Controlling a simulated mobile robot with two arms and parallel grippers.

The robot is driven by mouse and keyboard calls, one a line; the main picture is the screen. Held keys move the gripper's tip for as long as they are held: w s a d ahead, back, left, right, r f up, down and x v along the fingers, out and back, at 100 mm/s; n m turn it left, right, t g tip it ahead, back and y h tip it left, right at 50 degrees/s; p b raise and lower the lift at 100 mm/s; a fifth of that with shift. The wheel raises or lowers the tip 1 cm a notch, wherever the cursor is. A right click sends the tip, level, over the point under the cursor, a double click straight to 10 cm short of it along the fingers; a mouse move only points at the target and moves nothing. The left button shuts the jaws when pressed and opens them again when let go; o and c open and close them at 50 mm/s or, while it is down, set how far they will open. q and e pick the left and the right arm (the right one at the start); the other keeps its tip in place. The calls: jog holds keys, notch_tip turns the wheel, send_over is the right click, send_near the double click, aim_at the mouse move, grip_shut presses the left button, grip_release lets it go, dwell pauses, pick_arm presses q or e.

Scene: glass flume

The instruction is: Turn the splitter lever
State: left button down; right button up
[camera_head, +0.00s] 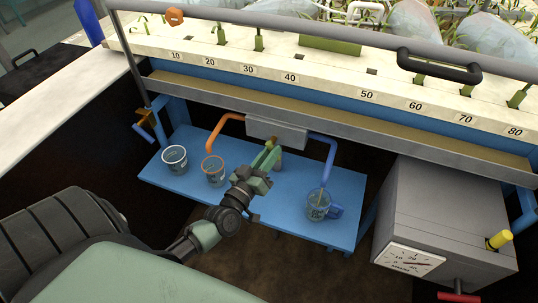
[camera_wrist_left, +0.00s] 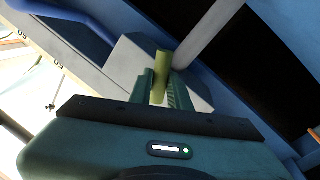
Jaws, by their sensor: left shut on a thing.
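The splitter lever (camera_head: 270,143) is a short yellow-green bar on the front of a grey splitter box (camera_head: 262,126). An orange pipe (camera_head: 222,127) leaves the box on the left and a blue pipe (camera_head: 330,158) on the right. My left gripper (camera_head: 269,160) reaches up from below, shut on the lever. In the left wrist view, the lever (camera_wrist_left: 162,66) stands between the two green fingers (camera_wrist_left: 160,90), with the grey box (camera_wrist_left: 125,60) behind it. The fingers hide part of the lever. My right gripper is not in view.
A blue shelf (camera_head: 275,205) below holds a white-rimmed cup (camera_head: 175,158), an orange-rimmed cup (camera_head: 213,172) under the orange pipe, and a clear blue-handled jug (camera_head: 318,207) under the blue pipe. A grey box with a dial (camera_head: 410,260) stands right. The numbered flume edge (camera_head: 330,83) runs above.

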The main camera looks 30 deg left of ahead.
pick_arm(q)
jog(key=shift+w+r+n, duration=0.15)
jog(key=shift+r+n, duration=0.2)
jog(key=shift+n, duration=0.35)
jog(key=shift+a+r+y, duration=0.1)
jog(key=shift+y, duration=0.2)
jog(key=c, duration=1.3)
grip_release()
jog(key=shift+c, duration=0.2)
jog(key=shift+f, duration=0.2)
jog(key=s+b, duration=0.1)
jog(key=s, duration=0.7)
jog(key=shift+d+f, duration=0.3)
jog(key=shift+f, duration=0.1)
jog(key=shift+d, duration=0.15)
